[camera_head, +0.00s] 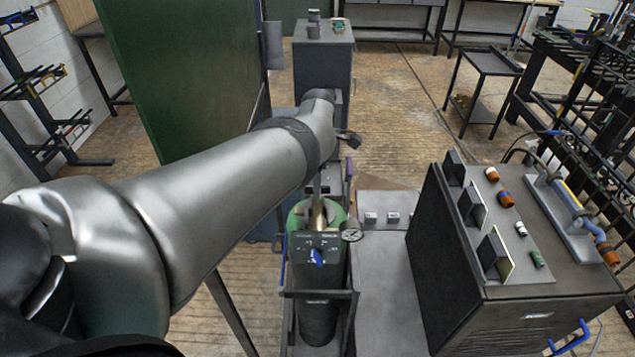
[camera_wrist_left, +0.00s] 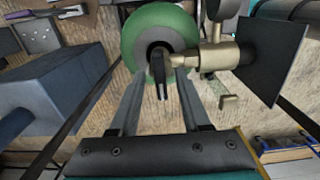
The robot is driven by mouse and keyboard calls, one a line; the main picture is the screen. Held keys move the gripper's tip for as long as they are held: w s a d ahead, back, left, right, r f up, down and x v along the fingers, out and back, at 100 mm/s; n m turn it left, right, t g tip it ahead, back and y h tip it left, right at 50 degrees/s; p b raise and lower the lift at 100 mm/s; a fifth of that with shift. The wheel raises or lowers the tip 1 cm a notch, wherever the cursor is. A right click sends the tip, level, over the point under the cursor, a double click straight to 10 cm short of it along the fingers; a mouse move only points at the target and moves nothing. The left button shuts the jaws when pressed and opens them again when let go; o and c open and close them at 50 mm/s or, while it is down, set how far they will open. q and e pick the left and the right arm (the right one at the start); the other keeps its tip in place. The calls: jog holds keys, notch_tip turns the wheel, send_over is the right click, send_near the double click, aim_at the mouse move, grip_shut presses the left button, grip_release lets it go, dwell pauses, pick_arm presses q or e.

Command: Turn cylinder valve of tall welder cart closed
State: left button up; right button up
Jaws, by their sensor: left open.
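A gas cylinder with a green shoulder (camera_head: 299,220) and dark body stands upright on the left side of the welder cart (camera_head: 385,310). In the left wrist view its green top (camera_wrist_left: 150,22) carries a brass valve (camera_wrist_left: 215,55). A black valve handle (camera_wrist_left: 160,85) points down the picture from the valve. My left gripper (camera_wrist_left: 158,92) is open, one finger on each side of this handle, with visible gaps; whether the handle lies at finger depth is unclear. In the head view my left arm reaches down over the cylinder, and the wrist hides most of the valve. My right gripper is not in view.
A black panel with a blue knob (camera_head: 318,257) and a round gauge (camera_head: 351,231) sit close by the cylinder top. The dark welder box (camera_head: 535,318) stands to the right. A green screen (camera_head: 185,70) rises behind my arm. Open wooden floor lies beyond.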

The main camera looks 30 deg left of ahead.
pick_arm(q)
jog(key=shift+r, duration=0.1)
notch_tip(320, 180, up, 6)
jog(key=p, duration=0.2)
jog(key=shift+p, duration=0.3)
notch_tip(320, 180, up, 9)
jog(key=b, duration=0.1)
jog(key=shift+d, duration=0.1)
